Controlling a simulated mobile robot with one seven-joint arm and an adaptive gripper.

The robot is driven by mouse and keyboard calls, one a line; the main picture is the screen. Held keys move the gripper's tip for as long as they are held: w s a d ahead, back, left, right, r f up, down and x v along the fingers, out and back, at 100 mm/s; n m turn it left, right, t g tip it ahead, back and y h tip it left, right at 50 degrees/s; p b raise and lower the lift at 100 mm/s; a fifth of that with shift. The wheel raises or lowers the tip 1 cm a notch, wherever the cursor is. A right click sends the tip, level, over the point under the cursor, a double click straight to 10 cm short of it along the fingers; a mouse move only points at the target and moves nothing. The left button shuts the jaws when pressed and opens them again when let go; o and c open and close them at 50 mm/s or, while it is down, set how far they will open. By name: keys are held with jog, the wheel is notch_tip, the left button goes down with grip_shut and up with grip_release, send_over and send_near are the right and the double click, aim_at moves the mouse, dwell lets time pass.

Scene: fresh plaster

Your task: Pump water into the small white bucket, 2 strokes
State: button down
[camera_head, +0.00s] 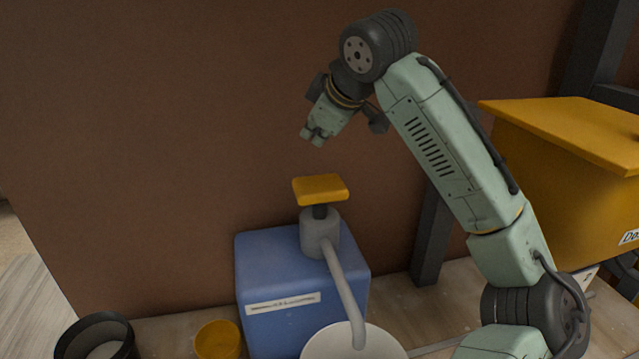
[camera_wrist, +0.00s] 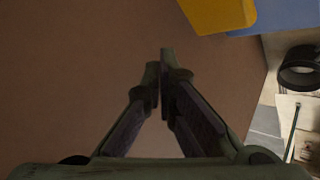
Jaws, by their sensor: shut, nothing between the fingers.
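A blue water container (camera_head: 300,275) stands on the bench with a grey pump (camera_head: 319,233) on its top. The pump has a flat yellow head (camera_head: 320,189), standing raised on a short dark stem, and a long grey spout bending down to the front right. The small white bucket (camera_head: 330,345) is under the spout's end, cut off by the lower picture edge. My gripper (camera_head: 312,137) is shut and empty, above the yellow pump head and apart from it. In the wrist view its fingertips (camera_wrist: 166,65) meet, with the yellow head (camera_wrist: 220,12) at the top edge.
A black bucket (camera_head: 97,338) and a small yellow cup (camera_head: 218,340) stand to the left of the container. A large yellow box (camera_head: 570,165) with a lid is at the right. A brown wall (camera_head: 150,130) rises behind, with a dark post near the container.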

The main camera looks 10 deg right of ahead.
jog(key=b, duration=0.1)
send_over(318, 188)
jog(key=w, duration=0.1)
notch_tip(318, 188, down, 5)
jog(key=shift+f, duration=0.1)
jog(key=shift+w+f+b, duration=0.1)
jog(key=shift+f+b, duration=0.35)
jog(key=shift+f, duration=0.2)
jog(key=shift+f, duration=0.15)
dwell(0.6)
jog(key=shift+f, duration=0.3)
jog(key=shift+f+b, duration=1.8)
jog(key=shift+f, duration=0.65)
dwell(1.8)
jog(key=shift+r, duration=0.1)
jog(key=shift+r+p, duration=2.35)
jog(key=shift+r, duration=0.45)
